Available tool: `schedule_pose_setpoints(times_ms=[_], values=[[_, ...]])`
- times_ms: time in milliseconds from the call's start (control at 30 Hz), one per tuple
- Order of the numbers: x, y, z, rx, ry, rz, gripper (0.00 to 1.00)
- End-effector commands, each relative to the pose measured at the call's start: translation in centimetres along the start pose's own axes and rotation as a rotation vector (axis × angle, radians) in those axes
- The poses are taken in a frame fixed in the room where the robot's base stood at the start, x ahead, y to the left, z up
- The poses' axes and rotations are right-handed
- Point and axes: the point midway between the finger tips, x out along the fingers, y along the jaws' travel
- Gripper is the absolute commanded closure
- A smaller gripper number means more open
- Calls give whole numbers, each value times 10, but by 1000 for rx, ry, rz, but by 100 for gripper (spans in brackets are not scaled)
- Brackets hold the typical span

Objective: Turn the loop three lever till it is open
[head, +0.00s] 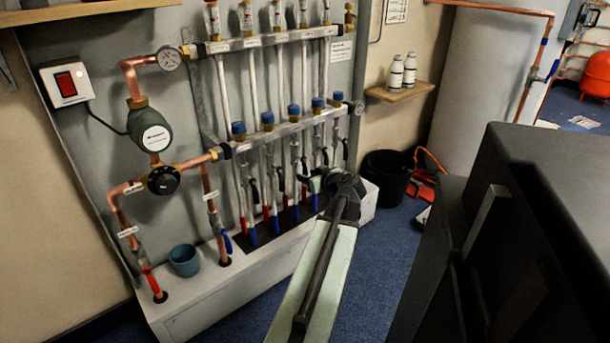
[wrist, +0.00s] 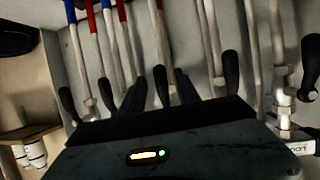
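In the wrist view, the black lever (wrist: 161,86) that seems to be loop three's stands between the two dark fingers of my gripper (wrist: 160,94). In the head view my gripper (head: 318,183) is at the lower pipes, close to that lever, and partly covers it. The fingers are apart; I cannot tell whether either touches the lever.
Neighbouring black levers (wrist: 232,72) stand close on both sides. Blue-capped valves (head: 294,110) line the lower manifold bar. A blue cup (head: 184,260) stands on the white ledge (head: 205,285). A black bucket (head: 388,176) is on the floor at right. Blue carpet (head: 372,262) is open in front.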

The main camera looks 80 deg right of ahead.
Motion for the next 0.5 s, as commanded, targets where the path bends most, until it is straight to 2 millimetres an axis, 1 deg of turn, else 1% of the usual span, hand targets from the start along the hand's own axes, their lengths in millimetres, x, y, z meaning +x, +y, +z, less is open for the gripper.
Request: schedule_pose_setpoints(times_ms=[33,100,200,300,500], values=[[-14,-1,-4,2,0,3,61],[-29,-2,-4,2,1,3,61],[-46,-2,-3,1,0,3,61],[-53,-1,-2,1,0,1,61],[-53,0,0,0,0,1,61]])
